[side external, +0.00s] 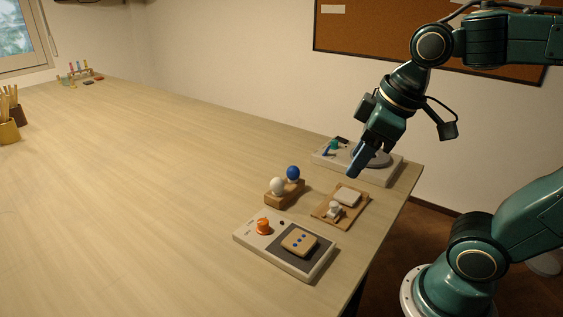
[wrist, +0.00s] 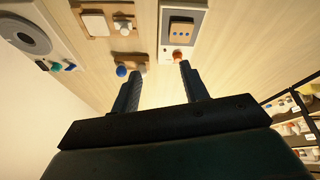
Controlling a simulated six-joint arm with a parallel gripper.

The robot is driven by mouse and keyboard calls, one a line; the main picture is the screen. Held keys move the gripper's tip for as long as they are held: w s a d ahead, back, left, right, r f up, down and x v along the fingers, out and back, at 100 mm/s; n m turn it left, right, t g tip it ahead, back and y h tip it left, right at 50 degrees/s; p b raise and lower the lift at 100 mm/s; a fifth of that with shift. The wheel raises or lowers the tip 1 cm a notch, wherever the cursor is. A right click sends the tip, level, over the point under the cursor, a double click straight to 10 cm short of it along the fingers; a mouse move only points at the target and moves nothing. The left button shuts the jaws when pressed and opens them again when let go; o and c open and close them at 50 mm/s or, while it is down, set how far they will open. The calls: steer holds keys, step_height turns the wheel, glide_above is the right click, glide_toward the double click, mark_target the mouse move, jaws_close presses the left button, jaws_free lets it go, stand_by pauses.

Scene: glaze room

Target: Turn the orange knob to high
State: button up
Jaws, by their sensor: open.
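The orange knob (side external: 263,226) stands on a white control panel (side external: 241,239) near the front of the table. In the wrist view the orange knob (wrist: 177,56) shows small near the top, just beyond the fingertips. My gripper (side external: 355,172) is open and empty, held above the table behind and to the right of the knob and apart from it. In the wrist view my gripper (wrist: 159,72) shows its two fingers spread. The knob's pointer and the panel's markings are too small to read.
On the panel lies a tan block with blue dots (side external: 299,240). Nearby are a wooden stand (side external: 284,195) with a white and a blue ball, a wooden board (side external: 322,212) with white pieces, and a pale unit (side external: 376,176) with a grey disc. The table's left is largely clear.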

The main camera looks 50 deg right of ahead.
steer(key=w+a+n+g, duration=0.25)
steer(key=w+n, duration=0.35)
steer(key=w, duration=0.3)
steer(key=n+g, duration=0.2)
steer(key=n, duration=0.4)
glide_above(263, 221)
step_height(263, 221, down, 3)
steer(key=shift+w+f+n, duration=0.3)
steer(key=shift+f+n, duration=0.2)
steer(key=shift+f, duration=0.1)
steer(key=shift+f, duration=0.1)
steer(key=shift+s+f, duration=0.15)
steer(key=shift+f, duration=3.25)
steer(key=shift+s+f, duration=0.1)
steer(key=shift+f, duration=3.3)
jaws_close()
